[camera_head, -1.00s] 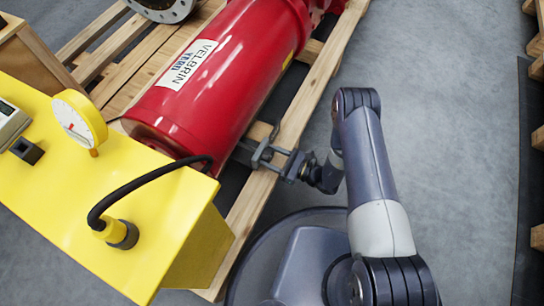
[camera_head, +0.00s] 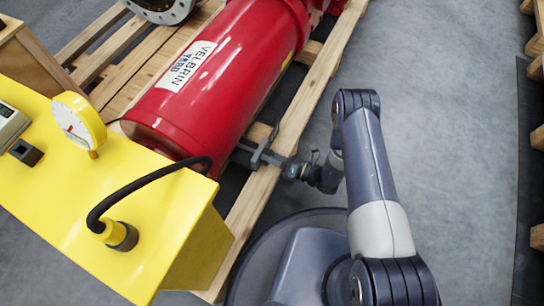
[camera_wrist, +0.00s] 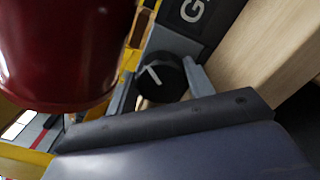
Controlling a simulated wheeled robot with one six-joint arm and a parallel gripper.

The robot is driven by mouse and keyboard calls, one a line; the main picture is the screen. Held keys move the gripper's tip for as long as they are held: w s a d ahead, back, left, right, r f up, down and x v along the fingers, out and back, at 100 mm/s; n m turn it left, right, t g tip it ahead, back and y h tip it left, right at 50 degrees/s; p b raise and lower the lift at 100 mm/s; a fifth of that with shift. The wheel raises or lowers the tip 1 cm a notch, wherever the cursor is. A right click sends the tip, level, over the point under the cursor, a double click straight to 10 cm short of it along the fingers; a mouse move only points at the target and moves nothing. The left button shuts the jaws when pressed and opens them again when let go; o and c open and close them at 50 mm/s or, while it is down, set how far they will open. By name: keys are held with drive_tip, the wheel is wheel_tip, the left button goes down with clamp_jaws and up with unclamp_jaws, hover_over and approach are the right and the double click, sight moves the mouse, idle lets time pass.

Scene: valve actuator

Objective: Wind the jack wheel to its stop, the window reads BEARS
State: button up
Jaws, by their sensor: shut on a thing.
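The jack wheel (camera_wrist: 163,78) is a black round knob with a white line on its face, seen in the wrist view. My gripper (camera_wrist: 160,85) has one grey finger on each side of it and is shut on it. In the head view my gripper (camera_head: 262,153) reaches in low beside the red cylinder (camera_head: 205,85), at the pallet edge, and the wheel cannot be made out there. A yellow part (camera_wrist: 133,55) shows beside the wheel in the wrist view. I cannot read any window or the word BEARS in either view.
The red cylinder, labelled VELBRIN, lies on a wooden pallet (camera_head: 262,190). A yellow bench (camera_head: 160,215) with a dial gauge (camera_head: 78,122) and a black cable (camera_head: 140,182) stands at the left. A black label with a G (camera_wrist: 190,14) is near the wheel.

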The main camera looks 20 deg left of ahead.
drive_tip(key=shift+f+m, duration=0.1)
drive_tip(key=shift+m, duration=1.1)
drive_tip(key=o, duration=0.7)
drive_tip(key=shift+d, duration=0.1)
drive_tip(key=d+p, duration=0.3)
drive_tip(key=d, duration=0.7)
drive_tip(key=shift+s+d, duration=0.35)
drive_tip(key=shift+s, duration=0.1)
